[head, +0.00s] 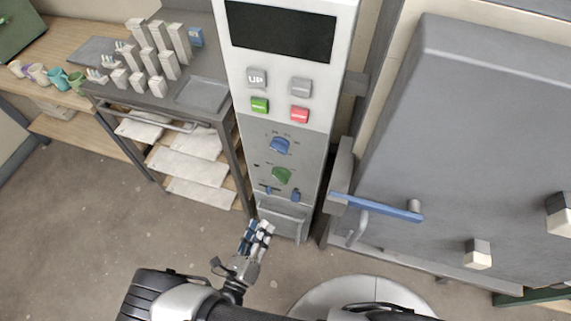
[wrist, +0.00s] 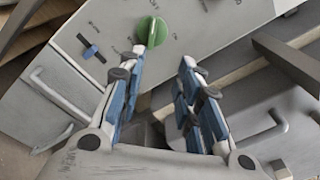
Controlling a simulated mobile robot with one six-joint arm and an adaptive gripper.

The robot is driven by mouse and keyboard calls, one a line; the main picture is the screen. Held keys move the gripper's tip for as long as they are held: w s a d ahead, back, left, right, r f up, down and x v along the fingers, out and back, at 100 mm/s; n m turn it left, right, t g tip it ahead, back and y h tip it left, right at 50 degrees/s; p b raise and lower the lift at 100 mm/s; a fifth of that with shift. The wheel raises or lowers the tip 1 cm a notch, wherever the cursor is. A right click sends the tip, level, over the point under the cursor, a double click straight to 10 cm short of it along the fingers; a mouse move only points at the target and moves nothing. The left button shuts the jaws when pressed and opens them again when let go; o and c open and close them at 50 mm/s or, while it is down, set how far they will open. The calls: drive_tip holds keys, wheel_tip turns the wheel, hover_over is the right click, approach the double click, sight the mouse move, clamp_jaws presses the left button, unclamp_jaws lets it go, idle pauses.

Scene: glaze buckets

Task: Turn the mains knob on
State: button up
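The grey control panel (head: 261,133) has a blue knob (head: 280,146) with marks around it and, below it, a green knob (head: 281,176). I cannot read which of the two is labelled mains. My gripper (head: 259,226) is low in front of the panel, below both knobs. In the wrist view my gripper (wrist: 164,58) is open and empty, its fingers apart. The green knob (wrist: 152,30) shows beyond the left fingertip there and looks partly covered by it; I cannot tell whether they touch. The blue knob is not clear in that view.
Small blue switches (head: 296,196) sit under the green knob, above a grey handle (head: 283,214). Up the panel are buttons (head: 259,104) and a dark screen (head: 281,31). At right is a large grey door (head: 468,150) with a blue lever (head: 377,207). At left stands a shelf cart (head: 190,116).

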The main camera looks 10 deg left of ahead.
sight(279, 180)
drive_tip(key=shift+n+y, duration=0.4)
drive_tip(key=shift+n, duration=0.2)
drive_tip(key=w, duration=0.5)
drive_tip(key=w+d+f+b, duration=0.1)
drive_tip(key=w, duration=0.5)
drive_tip(key=w+b, duration=0.1)
drive_tip(key=w, duration=0.5)
drive_tip(key=shift+w+d+f, duration=0.2)
clamp_jaws()
